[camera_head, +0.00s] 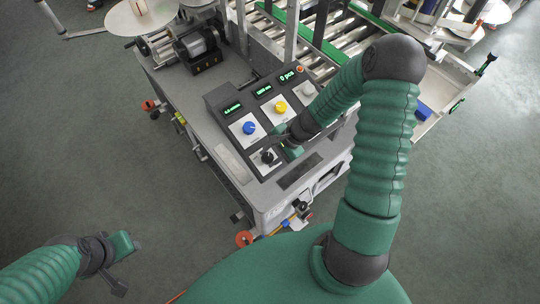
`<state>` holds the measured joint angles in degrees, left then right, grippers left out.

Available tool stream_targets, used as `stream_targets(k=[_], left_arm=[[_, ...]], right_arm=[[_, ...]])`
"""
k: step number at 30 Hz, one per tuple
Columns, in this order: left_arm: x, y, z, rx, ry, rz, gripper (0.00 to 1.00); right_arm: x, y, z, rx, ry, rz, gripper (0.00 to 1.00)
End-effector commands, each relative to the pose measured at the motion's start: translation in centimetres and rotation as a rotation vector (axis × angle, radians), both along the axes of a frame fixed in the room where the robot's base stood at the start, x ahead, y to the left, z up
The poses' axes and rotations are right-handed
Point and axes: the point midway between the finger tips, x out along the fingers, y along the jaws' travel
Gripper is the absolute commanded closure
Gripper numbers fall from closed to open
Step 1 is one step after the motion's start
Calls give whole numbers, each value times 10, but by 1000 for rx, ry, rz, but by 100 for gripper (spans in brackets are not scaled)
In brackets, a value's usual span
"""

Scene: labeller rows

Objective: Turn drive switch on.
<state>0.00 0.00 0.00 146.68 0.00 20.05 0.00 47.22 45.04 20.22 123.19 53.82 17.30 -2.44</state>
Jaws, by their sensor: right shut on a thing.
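The control panel (228,101) is a dark sloped box on the labeller, with green digital displays and several coloured knobs on white plates. A black rotary switch (267,157) sits on the lowest white plate, at the panel's front. I take it to be the drive switch; its label is too small to read. My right gripper (277,149) reaches over the panel from the right and is shut on the black switch, partly covering it. The switch's exact angle cannot be told. My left gripper (127,266) is open and empty over the floor at lower left.
A blue knob (249,128) and a yellow knob (281,107) are close to my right gripper, with a grey knob (308,89) farther back. A roller conveyor (345,40) runs behind the panel.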

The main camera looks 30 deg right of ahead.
Motion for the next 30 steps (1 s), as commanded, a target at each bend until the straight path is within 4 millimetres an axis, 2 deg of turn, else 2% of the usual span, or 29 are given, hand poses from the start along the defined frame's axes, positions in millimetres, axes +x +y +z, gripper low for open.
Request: stream_targets(k=[7,8,13,23,26,30], left_arm=[[0,0,0,0,0,0,64],[0,0,0,0,0,0,64],[0,0,0,0,0,0,64],[0,0,0,0,0,0,64],[0,0,1,0,0,0,64],[0,0,3,0,0,0,64]], right_arm=[[-1,0,-1,1,2,-3,100],[-1,0,-1,1,2,-3,62],[-1,0,0,1,2,-2,41],[-1,-2,3,-1,-1,-2,41],[-4,-7,15,-3,-2,-2,41],[-14,-21,48,-6,-4,-2,41]])
